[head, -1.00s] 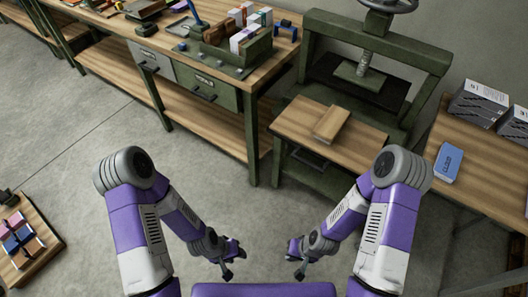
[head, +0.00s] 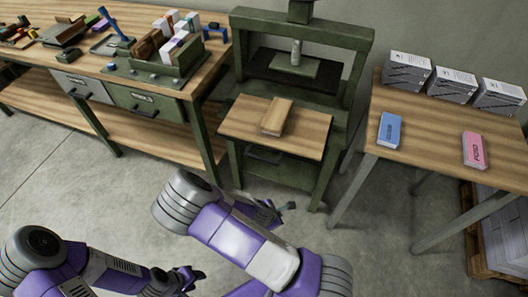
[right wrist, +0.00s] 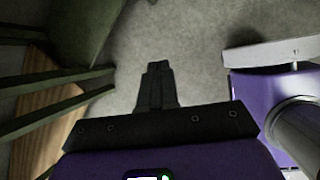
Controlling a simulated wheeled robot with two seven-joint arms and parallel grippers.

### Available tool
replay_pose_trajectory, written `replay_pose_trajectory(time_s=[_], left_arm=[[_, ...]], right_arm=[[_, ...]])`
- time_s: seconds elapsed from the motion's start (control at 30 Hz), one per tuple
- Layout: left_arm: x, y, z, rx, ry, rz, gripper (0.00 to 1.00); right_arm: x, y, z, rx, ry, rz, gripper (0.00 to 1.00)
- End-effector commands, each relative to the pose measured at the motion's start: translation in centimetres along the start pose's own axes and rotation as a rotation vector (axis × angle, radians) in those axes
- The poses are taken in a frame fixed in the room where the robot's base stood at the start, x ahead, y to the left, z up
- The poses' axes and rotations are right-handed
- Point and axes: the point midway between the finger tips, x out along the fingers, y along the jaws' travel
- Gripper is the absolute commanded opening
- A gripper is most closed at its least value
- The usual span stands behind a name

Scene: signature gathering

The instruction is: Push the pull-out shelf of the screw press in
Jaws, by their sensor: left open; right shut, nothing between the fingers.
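The screw press (head: 345,40) has a dark green frame and stands against the back wall in the head view. Its wooden pull-out shelf (head: 305,130) sticks out from the front towards me. A small wooden block or book (head: 276,117) lies on the shelf. My right gripper (head: 284,207) is low in front of the press, below the shelf and apart from it; its closed fingers show in the right wrist view (right wrist: 157,75), with nothing between them. My left gripper (head: 188,277) is open and empty, low over the floor at the bottom of the head view.
A workbench with green drawers (head: 145,102) stands left of the press. A wooden table (head: 435,135) on the right holds grey boxes (head: 406,70), a blue packet (head: 389,129) and a pink packet (head: 474,150). A pallet stack (head: 500,235) is at far right. Bare floor lies before the press.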

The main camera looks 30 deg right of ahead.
Motion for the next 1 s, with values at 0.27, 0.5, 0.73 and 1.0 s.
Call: replay_pose_trajectory(time_s=[0.27,0.5,0.73,1.0], left_arm=[[-0.4,0.1,0.0,0.000,0.000,0.000,0.43],[-0.3,0.1,0.0,0.000,0.000,0.000,0.43],[0.8,-0.3,0.0,0.000,0.000,0.000,0.43],[2.1,-0.8,-0.1,0.000,0.000,0.000,0.43]], right_arm=[[-9.9,11.6,5.0,-0.527,-0.351,0.310,0.00],[-14.5,14.9,6.0,-0.665,-0.481,0.393,0.00],[-12.1,16.3,6.9,-0.669,-0.485,0.393,0.00],[-8.2,18.6,8.2,-0.667,-0.483,0.393,0.00]])
